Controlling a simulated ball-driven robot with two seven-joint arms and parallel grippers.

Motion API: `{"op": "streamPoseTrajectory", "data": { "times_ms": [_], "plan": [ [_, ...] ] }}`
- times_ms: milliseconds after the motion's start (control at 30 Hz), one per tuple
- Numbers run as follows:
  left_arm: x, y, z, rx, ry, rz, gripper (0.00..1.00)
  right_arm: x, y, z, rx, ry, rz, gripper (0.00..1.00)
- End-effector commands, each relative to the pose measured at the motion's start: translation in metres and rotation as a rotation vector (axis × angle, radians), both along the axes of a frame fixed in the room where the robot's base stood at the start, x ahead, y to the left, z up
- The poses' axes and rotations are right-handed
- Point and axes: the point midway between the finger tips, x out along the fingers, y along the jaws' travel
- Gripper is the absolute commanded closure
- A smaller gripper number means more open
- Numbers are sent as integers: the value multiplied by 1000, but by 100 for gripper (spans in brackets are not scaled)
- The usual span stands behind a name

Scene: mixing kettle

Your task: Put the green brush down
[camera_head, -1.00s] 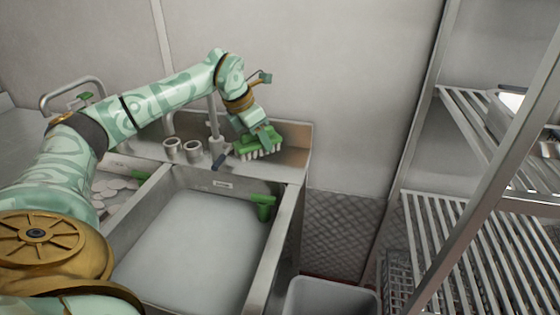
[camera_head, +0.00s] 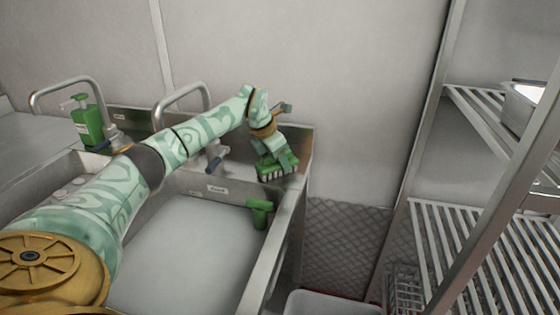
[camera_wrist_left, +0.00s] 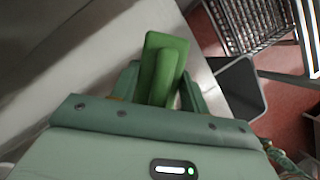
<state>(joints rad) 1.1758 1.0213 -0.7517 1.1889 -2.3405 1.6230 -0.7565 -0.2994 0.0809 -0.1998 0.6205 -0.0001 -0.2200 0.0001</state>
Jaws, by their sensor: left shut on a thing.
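The green brush (camera_head: 284,168), with pale bristles on its underside, is at the far right corner of the sink unit in the head view. My left gripper (camera_head: 272,153) is shut on it from above. In the left wrist view the brush (camera_wrist_left: 163,60) sticks out between the two fingers of my left gripper (camera_wrist_left: 158,88). The bristles are close to the sink's back ledge (camera_head: 302,146); I cannot tell whether they touch it. My right gripper is not in view.
A sink basin (camera_head: 185,250) lies in front, with a green handled thing (camera_head: 260,212) at its right wall. A green soap bottle (camera_head: 87,124) and taps stand along the back. A wire shelf (camera_head: 470,240) and a grey bin (camera_head: 330,305) are at right.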

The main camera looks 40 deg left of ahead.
Motion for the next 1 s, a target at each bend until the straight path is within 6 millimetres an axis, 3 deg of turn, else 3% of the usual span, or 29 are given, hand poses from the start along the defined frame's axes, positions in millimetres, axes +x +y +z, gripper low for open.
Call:
{"op": "streamPoseTrajectory", "data": {
  "times_ms": [167, 200, 233, 267, 567, 667, 1000],
  "plan": [
    [0, 0, -2, 0, 0, 1, 80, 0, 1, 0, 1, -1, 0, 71],
    [0, 0, -1, 0, 0, 1, 44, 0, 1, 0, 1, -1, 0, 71],
    [0, 0, -1, 0, 0, 1, 35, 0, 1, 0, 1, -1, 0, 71],
    [0, 0, -1, 0, 0, 1, 33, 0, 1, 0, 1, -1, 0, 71],
    [0, 0, 1, 0, -1, 0, 33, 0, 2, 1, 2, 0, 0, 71],
    [-4, 2, 15, 2, -4, 1, 33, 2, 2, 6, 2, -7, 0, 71],
    [-33, 10, 89, 2, -8, 2, 33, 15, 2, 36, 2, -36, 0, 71]
  ]
}}
